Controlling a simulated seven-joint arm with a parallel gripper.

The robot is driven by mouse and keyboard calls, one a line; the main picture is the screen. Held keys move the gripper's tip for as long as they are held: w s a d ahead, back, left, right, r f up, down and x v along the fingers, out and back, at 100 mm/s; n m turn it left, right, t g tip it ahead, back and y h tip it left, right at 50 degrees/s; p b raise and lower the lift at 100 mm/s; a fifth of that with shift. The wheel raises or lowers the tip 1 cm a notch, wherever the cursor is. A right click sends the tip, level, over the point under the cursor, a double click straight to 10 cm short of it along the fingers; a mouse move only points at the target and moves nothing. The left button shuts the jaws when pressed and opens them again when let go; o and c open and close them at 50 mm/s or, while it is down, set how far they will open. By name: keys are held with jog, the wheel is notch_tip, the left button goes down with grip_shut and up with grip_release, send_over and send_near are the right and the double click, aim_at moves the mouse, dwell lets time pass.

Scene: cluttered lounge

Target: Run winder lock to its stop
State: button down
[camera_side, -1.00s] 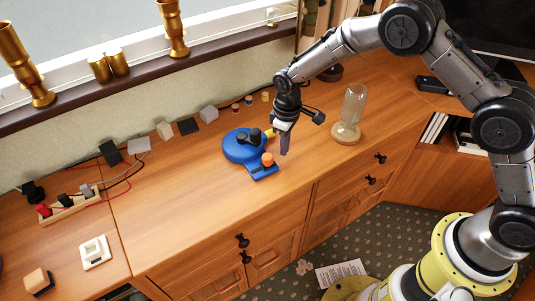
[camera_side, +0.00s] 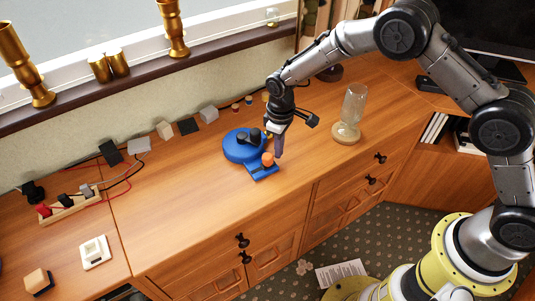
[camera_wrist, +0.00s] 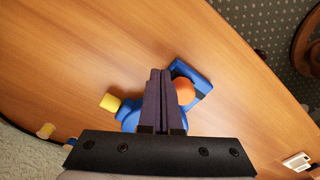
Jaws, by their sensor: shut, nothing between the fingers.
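The winder (camera_side: 240,150) is a blue round body with black knobs on top, on the wooden counter. A blue arm (camera_side: 263,173) with a track-like slot reaches out at its front right and bears an orange knob (camera_side: 268,158), which I take for the lock. My gripper (camera_side: 279,154) is shut and empty, pointing down just right of the orange knob. In the wrist view my shut fingers (camera_wrist: 160,75) hide part of the blue body; the orange knob (camera_wrist: 184,91) shows close against their right side. I cannot tell whether they touch. A yellow part (camera_wrist: 110,103) sticks out at the left.
A glass bottle on a wooden base (camera_side: 347,138) stands right of my gripper. Small blocks (camera_side: 188,126) line the wall behind. A power strip (camera_side: 70,205) with cables lies at left. The counter in front of the winder is clear.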

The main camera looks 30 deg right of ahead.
aim_at(269, 155)
jog(key=shift+a, duration=0.25)
jog(key=shift+a, duration=1.6)
jog(key=shift+d, duration=0.75)
jog(key=shift+r, duration=3.55)
